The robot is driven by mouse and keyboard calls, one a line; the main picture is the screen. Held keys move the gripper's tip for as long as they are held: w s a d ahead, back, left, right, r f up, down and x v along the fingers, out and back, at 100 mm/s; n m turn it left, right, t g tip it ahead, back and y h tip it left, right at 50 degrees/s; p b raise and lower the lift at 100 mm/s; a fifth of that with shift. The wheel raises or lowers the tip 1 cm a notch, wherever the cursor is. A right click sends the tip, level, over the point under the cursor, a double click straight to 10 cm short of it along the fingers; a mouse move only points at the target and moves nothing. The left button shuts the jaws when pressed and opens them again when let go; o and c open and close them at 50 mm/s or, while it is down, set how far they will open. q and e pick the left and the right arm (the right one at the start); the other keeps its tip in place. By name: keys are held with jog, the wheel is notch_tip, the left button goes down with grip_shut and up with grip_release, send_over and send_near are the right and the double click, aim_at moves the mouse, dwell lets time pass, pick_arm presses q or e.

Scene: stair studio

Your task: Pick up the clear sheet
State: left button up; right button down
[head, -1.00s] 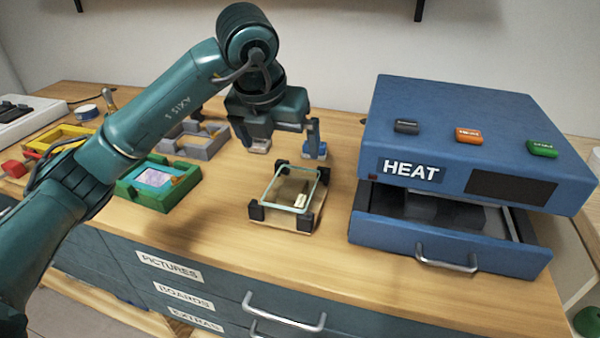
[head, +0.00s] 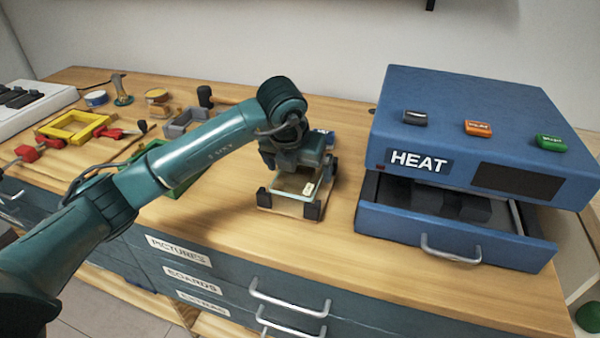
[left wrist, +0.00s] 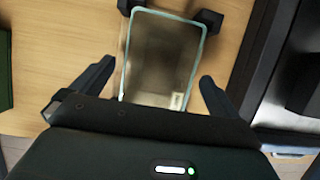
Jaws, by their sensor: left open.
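The clear sheet (head: 290,184) is a see-through rectangle with pale green edges. It lies level on a small wooden stand (head: 285,208) with black corner posts, and a small pale tab shows near one corner. It also fills the upper middle of the left wrist view (left wrist: 160,55). My left gripper (head: 300,168) is over the sheet's far part, pointing down. In the left wrist view its two fingers (left wrist: 157,73) are apart, one on each side of the sheet, with nothing between them gripped. Contact cannot be told. My right gripper is not in view.
A blue heat press (head: 470,130) with an open drawer (head: 395,222) stands close on the right. A green frame (head: 180,182) lies partly behind my left arm. Yellow (head: 75,126) and grey frames are at the left. The counter in front of the stand is clear.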

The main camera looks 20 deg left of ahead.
pick_arm(q)
jog(key=shift+f, duration=0.1)
jog(key=c, duration=1)
jog(key=shift+o, duration=0.2)
jog(key=shift+w, duration=0.1)
